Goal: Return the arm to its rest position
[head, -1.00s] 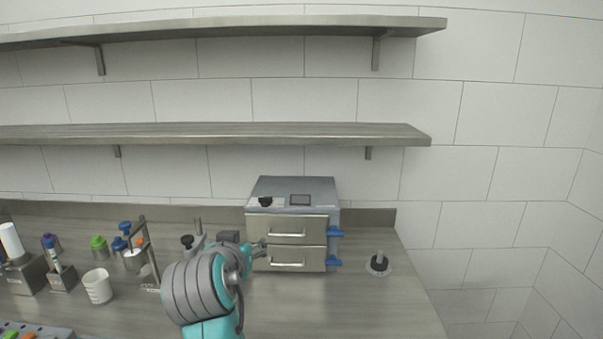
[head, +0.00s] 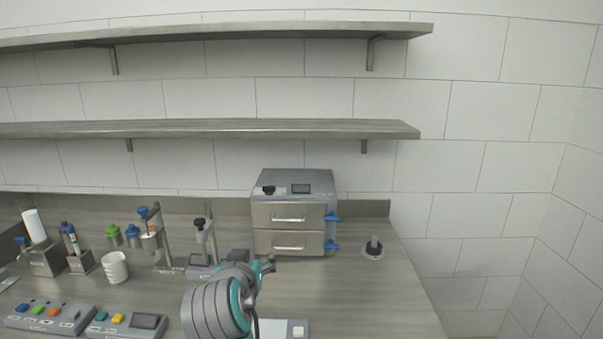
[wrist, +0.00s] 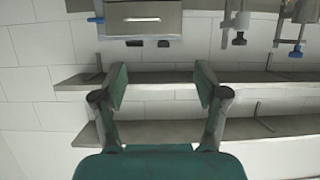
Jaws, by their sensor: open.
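My arm with its teal and grey links reaches up from the bottom of the head view, over the bench and in front of the drawer unit. My gripper (head: 268,265) is small there, just below the lower drawer. In the wrist view my gripper (wrist: 160,88) has its two green fingers wide apart with nothing between them. That view is upside down, with the drawer unit (wrist: 141,20) at the top and the wall shelves behind the fingers.
The grey drawer unit (head: 290,215) has both drawers shut. A white cup (head: 115,267), clamp stands (head: 205,240) and button panels (head: 50,317) are on the left. A black knob-like item (head: 373,250) stands at right. Two shelves (head: 210,128) run along the wall.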

